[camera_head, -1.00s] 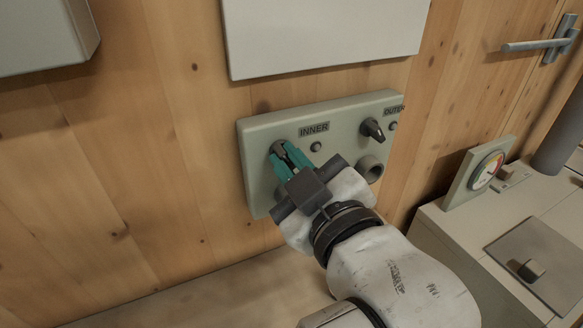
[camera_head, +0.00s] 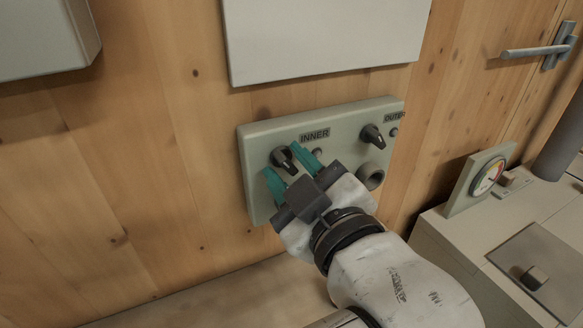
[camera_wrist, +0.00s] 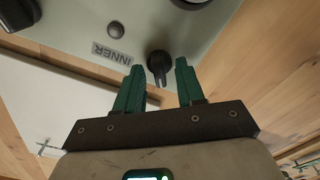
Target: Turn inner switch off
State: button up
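The inner switch is a black rotary knob (camera_head: 283,158) on the left of a pale green panel (camera_head: 255,140), beside the INNER label (camera_head: 314,135). Its pointer slants down and right in the head view. My gripper (camera_head: 286,167) is open, with one teal finger to each side of the knob. In the wrist view the knob (camera_wrist: 158,66) shows between the spread fingertips, with visible gaps on both sides. Whether the tips still overlap the knob in depth I cannot tell.
The outer switch (camera_head: 372,136) and a round socket (camera_head: 370,177) sit on the panel's right side. A small round button (camera_head: 317,152) is near the INNER label. A pale board (camera_head: 320,35) hangs above. A cabinet with a gauge (camera_head: 487,177) stands at right.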

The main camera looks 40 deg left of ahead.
jog(key=p+v, duration=0.7)
jog(key=v, duration=0.3)
jog(key=shift+d, duration=0.25)
jog(key=shift+s+p, duration=0.15)
jog(key=shift+p, duration=0.15)
jog(key=shift+d+f, duration=0.1)
dwell(0.4)
